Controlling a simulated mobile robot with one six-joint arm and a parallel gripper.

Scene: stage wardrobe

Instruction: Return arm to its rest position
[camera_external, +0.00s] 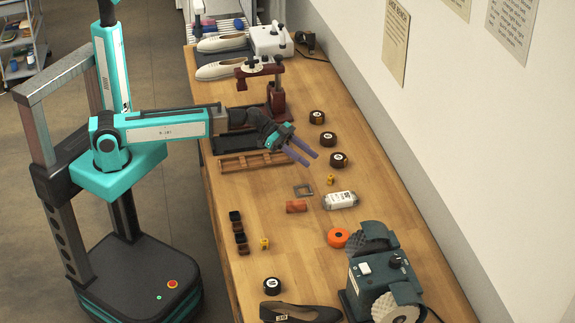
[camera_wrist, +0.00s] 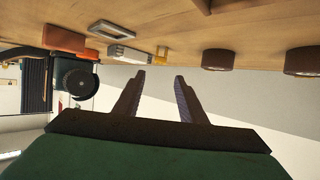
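My arm reaches out over the long wooden workbench (camera_external: 290,255) from the left in the external view. My gripper (camera_external: 302,156) is at its end, above the bench beside a wooden rack. Its two dark fingers are apart with nothing between them. In the wrist view the gripper (camera_wrist: 160,78) also shows open and empty, with the bench surface along the top of the picture and the wall behind the fingertips.
Dark round tins (camera_external: 338,160) stand right of my gripper. A wooden rack (camera_external: 250,162) and a red-brown stand (camera_external: 277,100) are close by. A wall borders the right.

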